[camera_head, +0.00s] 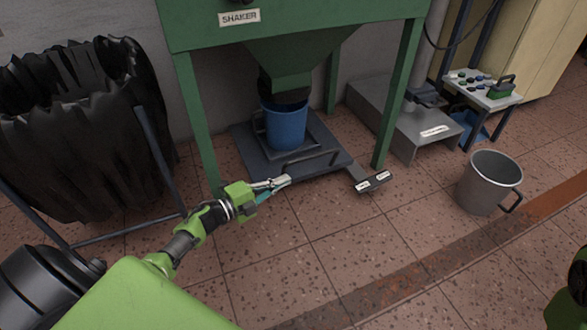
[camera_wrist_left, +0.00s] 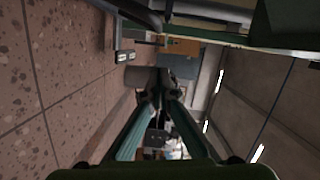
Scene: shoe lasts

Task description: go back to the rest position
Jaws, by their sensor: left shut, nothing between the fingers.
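My left gripper (camera_head: 279,183) is in the middle of the head view, shut and empty. It is in front of the green shaker frame, apart from it. In the left wrist view its two fingers (camera_wrist_left: 158,88) come together at the tips with nothing between them. A green and black part at the lower right edge of the head view seems to be my right arm; its gripper does not show.
A blue bucket (camera_head: 286,122) stands under the shaker funnel (camera_head: 285,62) on a dark platform (camera_head: 333,164). A pedal box (camera_head: 372,183) lies on the floor. A grey bucket (camera_head: 487,184) stands at right. A black bag (camera_head: 75,140) hangs at left. The front floor is clear.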

